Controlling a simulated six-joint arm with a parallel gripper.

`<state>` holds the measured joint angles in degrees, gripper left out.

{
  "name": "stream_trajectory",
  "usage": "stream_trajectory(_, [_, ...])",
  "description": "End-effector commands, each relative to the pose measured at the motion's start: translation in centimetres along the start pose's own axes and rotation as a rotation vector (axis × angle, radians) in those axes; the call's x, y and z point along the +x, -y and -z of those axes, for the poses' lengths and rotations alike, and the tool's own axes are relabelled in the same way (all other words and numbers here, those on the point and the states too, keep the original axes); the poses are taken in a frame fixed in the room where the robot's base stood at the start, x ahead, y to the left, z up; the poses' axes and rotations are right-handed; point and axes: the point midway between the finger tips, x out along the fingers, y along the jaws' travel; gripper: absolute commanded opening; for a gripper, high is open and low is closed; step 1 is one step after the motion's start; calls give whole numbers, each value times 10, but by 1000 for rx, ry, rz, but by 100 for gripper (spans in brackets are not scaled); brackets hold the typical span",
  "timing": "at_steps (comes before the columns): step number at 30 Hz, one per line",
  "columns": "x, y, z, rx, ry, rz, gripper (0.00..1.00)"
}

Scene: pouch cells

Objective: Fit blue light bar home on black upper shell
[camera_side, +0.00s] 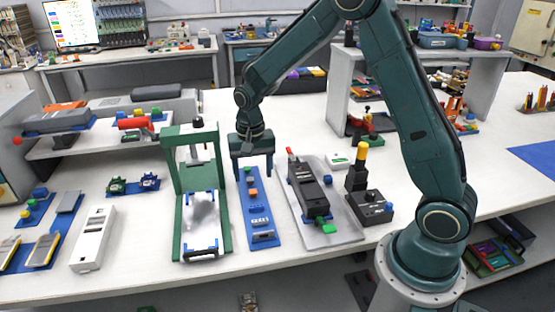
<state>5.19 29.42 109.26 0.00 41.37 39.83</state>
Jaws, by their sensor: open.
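My gripper (254,178) points down over the far end of a narrow blue tray (256,207), its two fingers apart on either side of the tray. I cannot tell for certain which part is the blue light bar. A long black housing (307,192), probably the black upper shell, lies on a grey plate (321,236) to the right of the tray. It has a red piece at its far end and a green piece at its near end.
A green frame stand (178,190) rises close to the left of the blue tray. A black box with a yellow-topped post (360,165) stands right of the grey plate. A white case (95,240) and other blue trays lie at the left. The front table strip is clear.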

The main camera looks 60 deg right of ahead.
Motion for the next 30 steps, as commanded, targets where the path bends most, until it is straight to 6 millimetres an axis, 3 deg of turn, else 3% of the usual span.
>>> stream_trajectory(9, [46, 0, 0, -1, 3, -2, 65])
stream_trajectory(23, [61, 0, 0, 0, 0, 0, 65])
stream_trajectory(30, [82, -3, 0, 0, 2, -1, 65])
